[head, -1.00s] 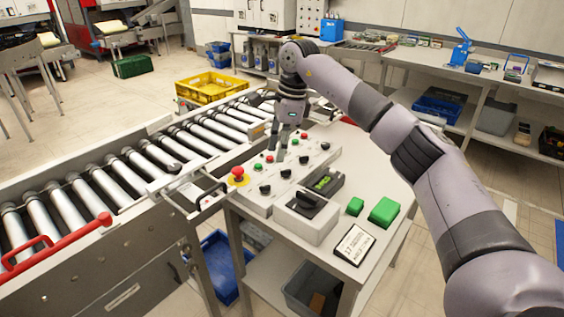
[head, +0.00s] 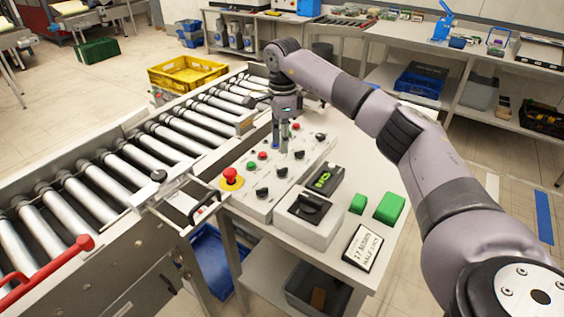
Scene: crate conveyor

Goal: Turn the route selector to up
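The control panel (head: 262,204) is a light box on the table beside the conveyor. It carries several small black knobs, such as one in front (head: 263,193) and one farther back (head: 282,172), with red and green buttons between them. Labels are too small to read, so I cannot tell which knob is the route selector. A larger black rotary switch (head: 309,207) sits on a separate grey box in front. My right gripper (head: 280,150) points down over the middle of the panel, close to its knobs. Its fingertips are too small to judge their gap or contact. My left gripper is out of view.
A red emergency button (head: 230,176) stands at the panel's left edge. The roller conveyor (head: 130,174) runs along the left. Green blocks (head: 389,208), a small display (head: 326,180) and a sign card (head: 362,248) occupy the table. A yellow crate (head: 187,73) lies beyond.

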